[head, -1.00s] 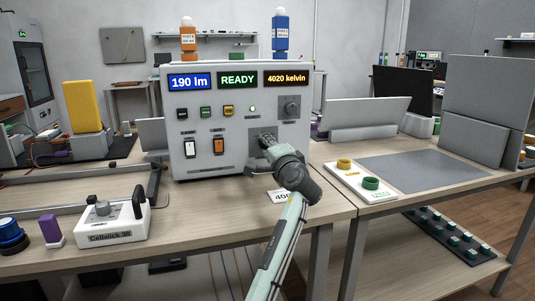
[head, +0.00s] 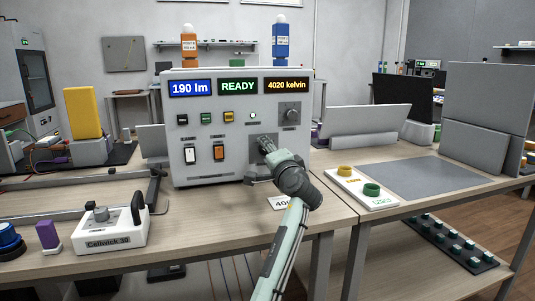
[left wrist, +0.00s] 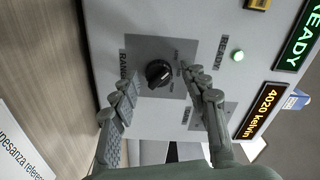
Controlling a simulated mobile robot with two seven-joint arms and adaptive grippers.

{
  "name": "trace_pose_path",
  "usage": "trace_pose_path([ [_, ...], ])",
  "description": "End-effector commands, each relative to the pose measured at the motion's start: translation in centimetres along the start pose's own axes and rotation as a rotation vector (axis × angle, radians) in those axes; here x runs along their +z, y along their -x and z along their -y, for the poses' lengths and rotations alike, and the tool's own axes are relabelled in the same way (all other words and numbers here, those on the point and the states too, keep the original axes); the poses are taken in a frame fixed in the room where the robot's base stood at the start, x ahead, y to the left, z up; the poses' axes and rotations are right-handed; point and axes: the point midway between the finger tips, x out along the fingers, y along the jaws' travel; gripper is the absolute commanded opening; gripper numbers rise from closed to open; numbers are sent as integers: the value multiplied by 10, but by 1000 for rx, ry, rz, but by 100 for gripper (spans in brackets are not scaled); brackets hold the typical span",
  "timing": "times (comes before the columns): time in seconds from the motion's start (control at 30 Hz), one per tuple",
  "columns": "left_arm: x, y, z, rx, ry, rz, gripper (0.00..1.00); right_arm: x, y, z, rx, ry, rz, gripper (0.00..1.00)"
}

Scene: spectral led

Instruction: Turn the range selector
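The range selector is a round black knob (left wrist: 158,73) on a grey plate lettered RANGE, on the front of a grey instrument box (head: 208,103). My left gripper (left wrist: 160,88) is open in the left wrist view. One finger is on each side of the knob in the picture, with visible gaps, and nothing is held. In the head view my left gripper (head: 258,162) is in front of the plate and hides most of the selector. How far the fingertips are from the panel is unclear. My right gripper is not in view.
Another knob (head: 292,112) is above and right of the selector. Two rocker switches (head: 190,154) and several small buttons are to its left. A Cellwick box (head: 113,230) stands at the left front. A white tray (head: 350,184) with yellow and green rings lies to the right.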

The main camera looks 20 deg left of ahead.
Motion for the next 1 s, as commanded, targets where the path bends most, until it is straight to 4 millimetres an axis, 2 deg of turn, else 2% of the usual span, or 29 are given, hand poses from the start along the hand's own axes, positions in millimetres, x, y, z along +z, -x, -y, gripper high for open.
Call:
trace_pose_path([
  [0.37, 0, 6, -2, 2, -2, -1, 49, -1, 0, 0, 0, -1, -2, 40],
  [0.47, 0, 20, -2, 2, -2, -2, 49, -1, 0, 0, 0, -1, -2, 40],
  [0.8, 0, 91, -2, 3, 0, 0, 49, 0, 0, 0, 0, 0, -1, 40],
  [1.0, 0, 115, -1, 1, -2, 0, 49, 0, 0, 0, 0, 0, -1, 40],
])
